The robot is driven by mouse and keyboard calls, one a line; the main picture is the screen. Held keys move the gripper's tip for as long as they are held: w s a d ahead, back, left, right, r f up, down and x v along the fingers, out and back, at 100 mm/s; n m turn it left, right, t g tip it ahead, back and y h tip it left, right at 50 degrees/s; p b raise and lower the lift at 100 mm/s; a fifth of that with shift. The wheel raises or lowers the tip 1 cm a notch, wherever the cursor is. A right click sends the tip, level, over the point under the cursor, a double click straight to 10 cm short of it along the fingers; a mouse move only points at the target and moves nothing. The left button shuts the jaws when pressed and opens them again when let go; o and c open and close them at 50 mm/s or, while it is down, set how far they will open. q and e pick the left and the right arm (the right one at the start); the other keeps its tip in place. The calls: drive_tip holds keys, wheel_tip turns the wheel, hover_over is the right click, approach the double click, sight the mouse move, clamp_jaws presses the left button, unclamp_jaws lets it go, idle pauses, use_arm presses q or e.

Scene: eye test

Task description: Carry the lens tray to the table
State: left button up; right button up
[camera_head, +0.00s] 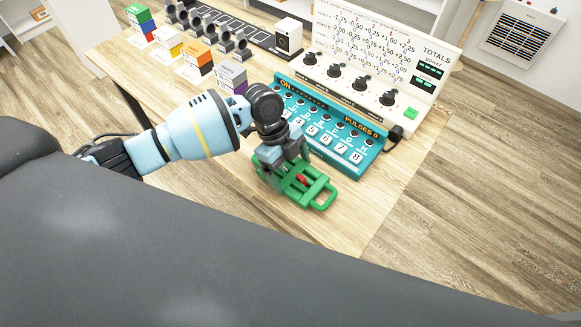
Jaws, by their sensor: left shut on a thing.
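The lens tray (322,190) looks like a small green open frame with a loop handle at its right end and a small red piece inside. It shows near the middle of the head view, by the front of the table. My left gripper (288,165) comes from the left, points down over the tray and is shut on it; the fingers hide part of the frame. I cannot tell whether the tray touches the wood. The table (230,200) has a pale wooden top. My right gripper is not in view.
A teal button panel (345,155) stands just behind the tray. Behind it is a white totals board (330,80) with black knobs. Coloured boxes (197,58) and several black holders (225,40) stand at the back left. Bare wood lies left and right of the tray.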

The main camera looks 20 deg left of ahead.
use_arm(q)
drive_tip(key=shift+f, duration=0.1)
drive_tip(key=o, duration=0.8)
drive_tip(key=shift+o, duration=0.2)
drive_tip(key=v, duration=1.2)
drive_tip(key=shift+s, duration=0.1)
